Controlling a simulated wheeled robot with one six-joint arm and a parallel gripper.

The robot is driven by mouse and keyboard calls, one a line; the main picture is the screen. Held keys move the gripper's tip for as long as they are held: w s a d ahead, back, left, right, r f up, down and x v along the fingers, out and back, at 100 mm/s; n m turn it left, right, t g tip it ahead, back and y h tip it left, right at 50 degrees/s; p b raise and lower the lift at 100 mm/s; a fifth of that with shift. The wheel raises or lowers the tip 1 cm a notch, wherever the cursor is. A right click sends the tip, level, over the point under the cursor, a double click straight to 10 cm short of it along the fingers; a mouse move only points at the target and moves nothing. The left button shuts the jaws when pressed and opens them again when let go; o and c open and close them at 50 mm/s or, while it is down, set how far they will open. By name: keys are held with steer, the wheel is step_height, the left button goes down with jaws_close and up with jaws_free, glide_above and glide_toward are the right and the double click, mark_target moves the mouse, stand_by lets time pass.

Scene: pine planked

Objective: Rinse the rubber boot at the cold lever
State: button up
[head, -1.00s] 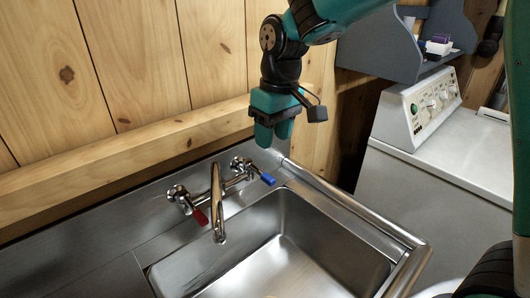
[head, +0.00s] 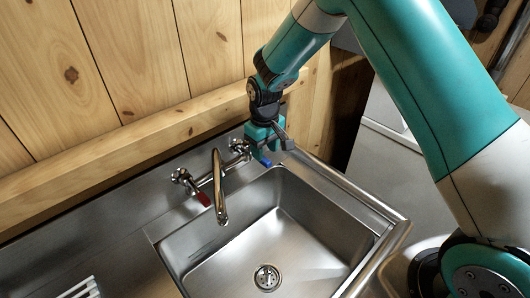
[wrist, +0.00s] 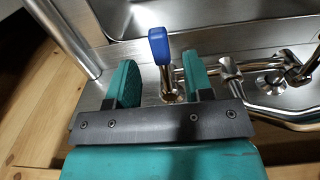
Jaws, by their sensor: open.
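The cold lever, with a blue handle (head: 265,162), sits at the right end of the wall-side tap. My gripper (head: 266,138) is directly over it in the head view and partly hides its valve. In the wrist view my gripper (wrist: 160,78) is open and empty. The blue handle (wrist: 160,45) shows between its two green fingers, touching neither. How deep the lever sits between them I cannot tell. The red-handled lever (head: 203,198) is at the left end, and the curved spout (head: 218,185) points over the sink. No rubber boot is in view.
The steel sink basin (head: 300,240) is empty, with a drain (head: 267,277). A pine ledge (head: 130,150) runs behind the tap. A rounded steel rim (head: 385,255) edges the right side. A white rack (head: 82,288) stands at lower left.

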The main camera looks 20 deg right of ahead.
mark_target(265, 159)
steer(key=shift+f+p, duration=0.35)
steer(key=shift+f, duration=1.4)
jaws_close()
steer(key=shift+a, duration=0.1)
